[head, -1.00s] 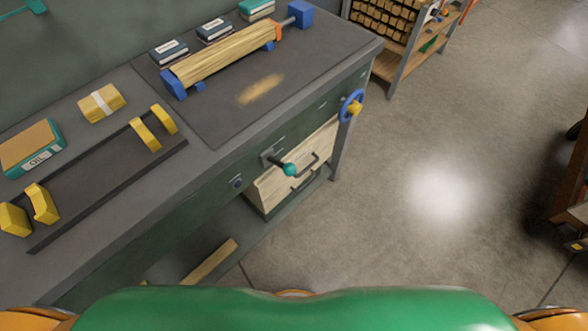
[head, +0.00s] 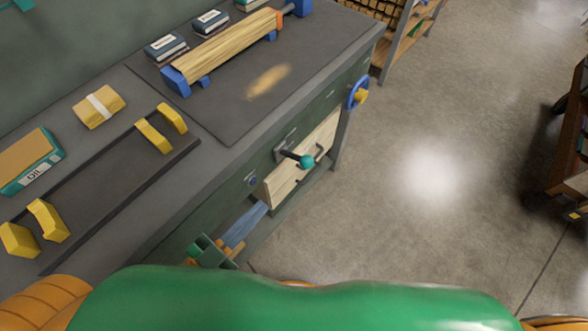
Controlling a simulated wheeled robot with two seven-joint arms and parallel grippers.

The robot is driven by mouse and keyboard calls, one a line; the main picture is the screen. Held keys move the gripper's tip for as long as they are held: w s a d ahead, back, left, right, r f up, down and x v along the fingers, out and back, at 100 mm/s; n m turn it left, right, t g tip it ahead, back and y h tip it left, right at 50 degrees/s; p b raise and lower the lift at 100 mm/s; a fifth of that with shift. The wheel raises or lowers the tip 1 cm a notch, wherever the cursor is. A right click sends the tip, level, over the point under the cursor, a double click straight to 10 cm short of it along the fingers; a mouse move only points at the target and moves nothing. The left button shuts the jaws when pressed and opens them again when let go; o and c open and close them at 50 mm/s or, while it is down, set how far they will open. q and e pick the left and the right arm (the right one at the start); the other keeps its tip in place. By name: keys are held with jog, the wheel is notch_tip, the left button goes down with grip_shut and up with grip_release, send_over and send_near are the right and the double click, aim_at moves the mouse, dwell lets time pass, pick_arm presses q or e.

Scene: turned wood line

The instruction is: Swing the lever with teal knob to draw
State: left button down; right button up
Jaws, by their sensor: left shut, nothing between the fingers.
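The lever's teal knob (head: 306,161) is at the end of a short dark arm that points right and slightly down from a grey plate (head: 284,150) on the bench's green front. Any draw mark by the lever is too small to read. My left gripper (head: 257,212) comes up from the bottom, low in front of the bench. Its blue-grey fingers are together with nothing seen between them, and they point up and right. The fingertips are below and left of the knob, clearly apart from it. My right gripper is out of view.
A wooden drawer (head: 287,178) with dark handles is below the lever. A round button (head: 251,181) is left of the lever, and a blue handwheel (head: 357,92) with a yellow grip sticks out at the right corner.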

pick_arm(q)
jog(key=p, duration=0.1)
send_near(309, 163)
notch_tip(309, 163, up, 4)
jog(key=w+d, duration=0.2)
jog(key=w, duration=0.1)
jog(key=shift+w+d+f+b, duration=0.1)
jog(key=shift+w+d+f, duration=0.1)
jog(key=shift+w+f, duration=0.3)
jog(key=shift+w+d+f+b, duration=0.15)
jog(key=shift+w+d+f, duration=0.1)
jog(key=shift+f, duration=0.4)
jog(key=shift+w+d+f+b, duration=0.1)
jog(key=shift+w+d+f, duration=0.1)
jog(key=shift+w+f, duration=0.3)
jog(key=shift+s+f, duration=0.2)
jog(key=shift+f, duration=0.05)
jog(key=shift+s+d+f+m, duration=0.1)
jog(key=shift+d+f+m, duration=0.1)
jog(key=shift+m, duration=0.2)
